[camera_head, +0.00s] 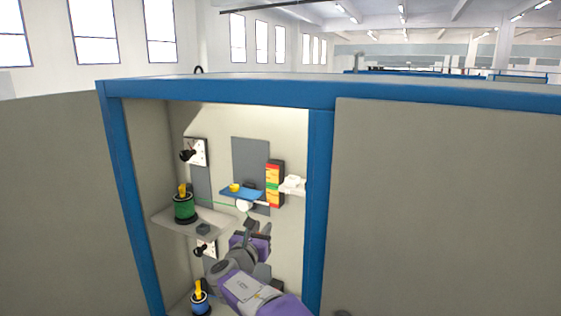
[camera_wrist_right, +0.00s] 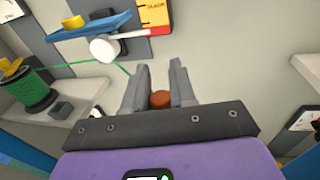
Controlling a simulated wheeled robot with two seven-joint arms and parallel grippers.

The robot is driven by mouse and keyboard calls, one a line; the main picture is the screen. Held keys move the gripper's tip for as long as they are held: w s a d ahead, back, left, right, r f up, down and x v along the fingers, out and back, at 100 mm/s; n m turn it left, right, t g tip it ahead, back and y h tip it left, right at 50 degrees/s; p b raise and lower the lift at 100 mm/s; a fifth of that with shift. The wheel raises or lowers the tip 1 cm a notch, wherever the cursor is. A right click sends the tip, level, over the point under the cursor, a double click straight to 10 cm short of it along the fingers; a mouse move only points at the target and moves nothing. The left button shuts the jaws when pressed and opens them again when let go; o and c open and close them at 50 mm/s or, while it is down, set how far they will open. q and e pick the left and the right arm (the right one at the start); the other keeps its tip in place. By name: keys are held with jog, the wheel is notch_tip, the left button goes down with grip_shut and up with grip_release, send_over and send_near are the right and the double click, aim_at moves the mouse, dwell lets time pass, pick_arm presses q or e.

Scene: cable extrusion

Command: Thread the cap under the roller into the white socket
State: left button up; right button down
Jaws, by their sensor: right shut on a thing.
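My right gripper (camera_head: 252,226) reaches into the cabinet from below, under the white roller (camera_head: 244,205). In the right wrist view its fingers (camera_wrist_right: 160,66) stand around a small reddish-brown round piece (camera_wrist_right: 160,99), which may be the cap; it is partly hidden by the gripper body. The green cable (camera_wrist_right: 72,60) runs from the green spool (camera_wrist_right: 34,88) past the roller (camera_wrist_right: 103,47) to the left finger. A white piece (camera_head: 292,185), possibly the socket, sits at the right of the recess, to the right of and above the gripper. My left gripper is not in view.
A blue shelf (camera_head: 240,194) with a yellow part is above the roller, beside a red, yellow and green block (camera_head: 274,184). A grey shelf (camera_head: 172,218) carries the green spool. A blue spool (camera_head: 200,303) stands below. The blue frame post (camera_head: 319,200) bounds the right side.

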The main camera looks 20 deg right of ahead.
jog(key=n+t+y+p, duration=0.1)
jog(key=n+y+p, duration=0.1)
send_near(294, 162)
notch_tip(294, 162, up, 3)
jog(key=a, duration=0.3)
jog(key=w+d+p, duration=0.1)
jog(key=d, duration=0.1)
jog(key=w+d+p, duration=0.3)
jog(key=d, duration=0.1)
jog(key=shift+w, duration=0.35)
jog(key=shift+w+d+f+b, duration=0.1)
jog(key=shift+f+b, duration=0.25)
jog(key=shift+f, duration=0.15)
jog(key=shift+w+d+f+b, duration=0.1)
jog(key=shift+f+b, duration=0.2)
jog(key=shift+f, duration=0.2)
jog(key=shift+a+f+b, duration=0.1)
jog(key=shift+f+b, duration=0.65)
jog(key=shift+f, duration=0.3)
jog(key=c, duration=0.8)
grip_release()
jog(key=shift+c, duration=0.2)
